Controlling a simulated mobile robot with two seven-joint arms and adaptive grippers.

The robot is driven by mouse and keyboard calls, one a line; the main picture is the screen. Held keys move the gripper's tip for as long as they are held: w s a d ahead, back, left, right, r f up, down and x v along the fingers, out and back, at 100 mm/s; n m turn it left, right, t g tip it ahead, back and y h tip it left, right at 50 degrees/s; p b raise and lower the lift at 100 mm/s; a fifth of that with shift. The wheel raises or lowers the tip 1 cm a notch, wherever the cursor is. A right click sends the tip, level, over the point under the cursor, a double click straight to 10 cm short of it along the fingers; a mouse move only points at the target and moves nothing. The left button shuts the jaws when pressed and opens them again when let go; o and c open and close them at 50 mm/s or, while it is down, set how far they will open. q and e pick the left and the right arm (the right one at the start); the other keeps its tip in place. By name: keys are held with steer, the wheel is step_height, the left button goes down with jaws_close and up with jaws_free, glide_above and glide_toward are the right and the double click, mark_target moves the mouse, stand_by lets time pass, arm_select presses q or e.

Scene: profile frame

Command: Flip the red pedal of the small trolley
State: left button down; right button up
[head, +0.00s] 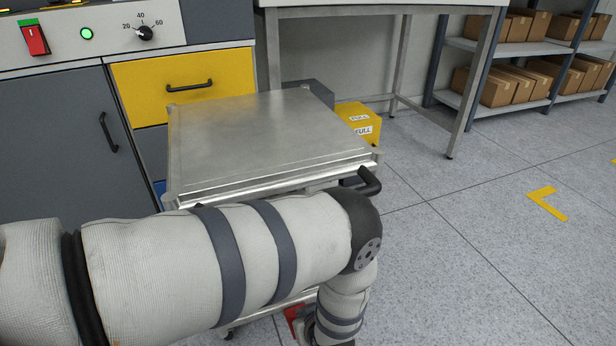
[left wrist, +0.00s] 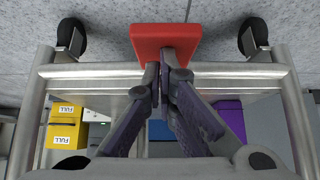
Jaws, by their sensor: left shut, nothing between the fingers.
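The small metal trolley (head: 265,140) stands in front of the cabinet in the head view. The red pedal (head: 292,318) is low on its near side, mostly hidden behind my left arm. In the left wrist view, which looks upside down, the pedal (left wrist: 165,40) sticks out from the trolley's lower frame rail (left wrist: 90,72) between two casters. My left gripper (left wrist: 164,62) is shut and empty, its fingertips overlapping the pedal's edge in the picture. I cannot tell whether they touch it. My right gripper is in neither view.
A black handle (head: 370,182) projects at the trolley's right corner. A grey cabinet with a yellow drawer (head: 185,85) stands behind left. Yellow boxes marked FULL (head: 360,122) are behind the trolley, and a shelf of cartons (head: 510,85) is farther back. The floor on the right is clear.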

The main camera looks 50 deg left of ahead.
arm_select(q)
steer(key=shift+s+d+f, duration=0.15)
steer(key=shift+d+f, duration=0.1)
steer(key=shift+f, duration=0.2)
steer(key=shift+s+d+f+b, duration=0.1)
steer(key=shift+d+f+b, duration=0.15)
steer(key=shift+f+b, duration=0.35)
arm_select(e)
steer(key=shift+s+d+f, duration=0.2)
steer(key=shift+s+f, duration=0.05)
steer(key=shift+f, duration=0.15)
arm_select(q)
steer(key=shift+f, duration=0.15)
